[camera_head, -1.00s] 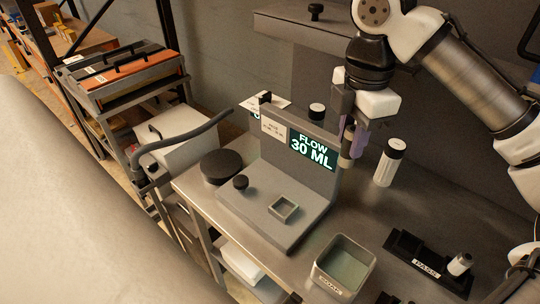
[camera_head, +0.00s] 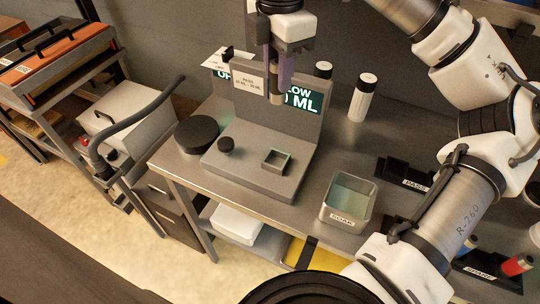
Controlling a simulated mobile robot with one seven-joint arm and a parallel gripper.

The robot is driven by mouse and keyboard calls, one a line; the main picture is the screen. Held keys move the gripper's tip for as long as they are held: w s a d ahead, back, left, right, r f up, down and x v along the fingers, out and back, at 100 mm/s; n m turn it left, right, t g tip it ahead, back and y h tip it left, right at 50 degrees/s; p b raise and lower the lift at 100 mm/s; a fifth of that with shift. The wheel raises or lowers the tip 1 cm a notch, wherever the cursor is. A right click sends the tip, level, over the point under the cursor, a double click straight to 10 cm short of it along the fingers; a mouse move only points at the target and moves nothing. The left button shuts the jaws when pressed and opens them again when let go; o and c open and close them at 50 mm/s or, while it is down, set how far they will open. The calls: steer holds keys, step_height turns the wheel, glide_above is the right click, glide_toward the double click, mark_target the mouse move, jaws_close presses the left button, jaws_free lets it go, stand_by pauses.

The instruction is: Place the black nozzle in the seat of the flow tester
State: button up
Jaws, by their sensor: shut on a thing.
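My gripper (camera_head: 277,84) points down in front of the flow tester's upright panel and covers part of its lit display. It is shut on a small cylinder (camera_head: 276,97), apparently the nozzle. Its visible lower end looks grey-tan, and the fingers hide much of it, so I cannot confirm a black part. The flow tester (camera_head: 245,168) is a grey stand with a flat base. The square, raised-rim seat (camera_head: 277,161) on that base looks empty. The held cylinder is above the base, apart from the seat.
A black knob (camera_head: 226,144) stands on the base left of the seat. A black disc (camera_head: 196,134) lies farther left. The SOAK bin (camera_head: 348,203) is to the right. A white black-capped bottle (camera_head: 363,97) and the PASS rack (camera_head: 407,174) stand beyond. My arm fills the right side.

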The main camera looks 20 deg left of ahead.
mark_target(278, 102)
step_height(278, 102, down, 19)
steer(key=shift+r, duration=0.1)
stand_by(0.3)
steer(key=shift+f, duration=0.2)
steer(key=o, duration=1)
step_height(278, 102, up, 12)
steer(key=shift+r, duration=0.2)
